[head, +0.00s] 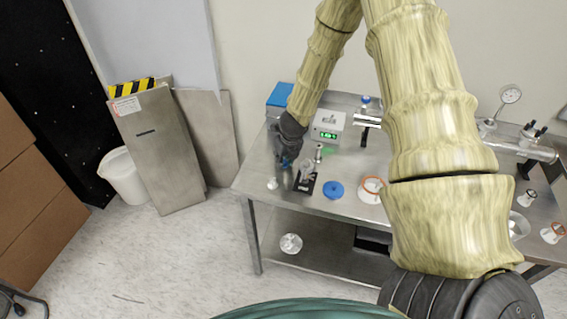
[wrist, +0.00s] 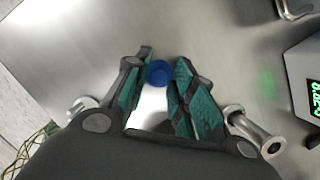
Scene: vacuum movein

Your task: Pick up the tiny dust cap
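The tiny dust cap is a small round blue cap (wrist: 158,73). In the wrist view it shows between the tips of my gripper (wrist: 163,66), over bare steel tabletop. The two teal-padded fingers are apart, with a gap between them around the cap. I cannot tell whether either finger touches it. In the head view my gripper (head: 288,163) points down low over the left part of the steel bench (head: 262,168). A small speck of blue shows there, but the cap is mostly hidden by the fingers.
In the wrist view a metal flanged fitting (wrist: 82,106) stands left of my fingers and another (wrist: 256,134) right. A controller with green digits (head: 328,126) stands behind. A larger blue disc (head: 333,190) and an orange-ringed part (head: 371,188) lie to the right.

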